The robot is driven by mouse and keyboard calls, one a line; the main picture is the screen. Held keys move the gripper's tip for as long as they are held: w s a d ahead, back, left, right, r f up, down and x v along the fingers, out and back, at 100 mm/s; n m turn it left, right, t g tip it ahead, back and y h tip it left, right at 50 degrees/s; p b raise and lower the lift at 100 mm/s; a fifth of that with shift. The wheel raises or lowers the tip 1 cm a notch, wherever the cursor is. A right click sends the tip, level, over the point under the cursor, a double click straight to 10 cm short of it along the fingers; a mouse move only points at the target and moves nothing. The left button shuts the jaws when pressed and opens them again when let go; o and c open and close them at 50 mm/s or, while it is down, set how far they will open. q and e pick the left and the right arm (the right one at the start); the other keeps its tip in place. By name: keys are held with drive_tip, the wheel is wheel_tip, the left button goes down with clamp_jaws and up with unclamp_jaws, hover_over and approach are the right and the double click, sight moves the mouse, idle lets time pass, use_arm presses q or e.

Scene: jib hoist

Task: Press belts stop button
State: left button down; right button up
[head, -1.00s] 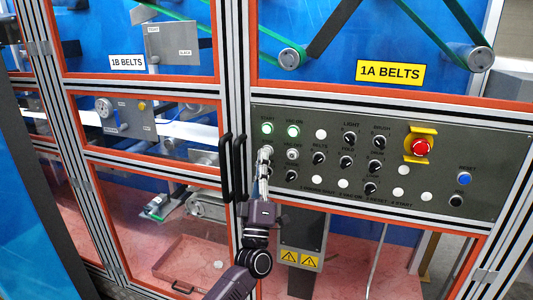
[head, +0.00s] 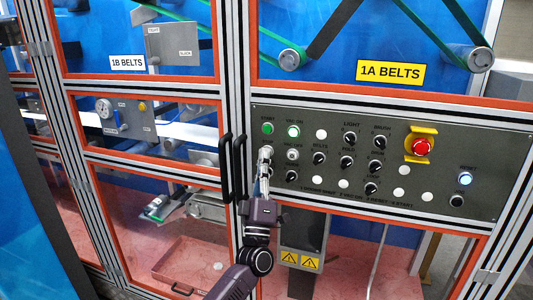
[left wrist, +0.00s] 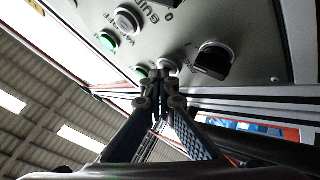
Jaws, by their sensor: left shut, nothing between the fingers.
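The grey control panel (head: 420,190) carries a green START button (head: 267,128) at its upper left, now unlit. My left gripper (head: 265,153) is shut and empty, its fingertips at the panel just below START. They mostly cover the button there in the head view. In the left wrist view the shut fingertips (left wrist: 158,88) are right at a pale round button (left wrist: 167,66), seemingly against it; I cannot tell how far it is pressed. A green button (left wrist: 140,72) sits beside it. My right gripper is not in view.
A lit green VAC ON button (head: 293,131) and a VAC OFF button (head: 292,154) sit close right of my fingers. A red emergency stop (head: 420,146), black knobs and a lit blue reset button (head: 465,178) are farther right. Black door handles (head: 239,166) stand close left.

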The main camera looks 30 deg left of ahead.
use_arm(q)
drive_tip(key=shift+s+d+p, duration=0.25)
drive_tip(key=shift+s+p, duration=0.15)
drive_tip(key=shift+s, duration=0.4)
drive_tip(key=s+p, duration=0.1)
drive_tip(key=s, duration=0.1)
drive_tip(key=s+d+p, duration=0.1)
drive_tip(key=s, duration=0.2)
drive_tip(key=shift+w+f, duration=0.15)
idle(0.7)
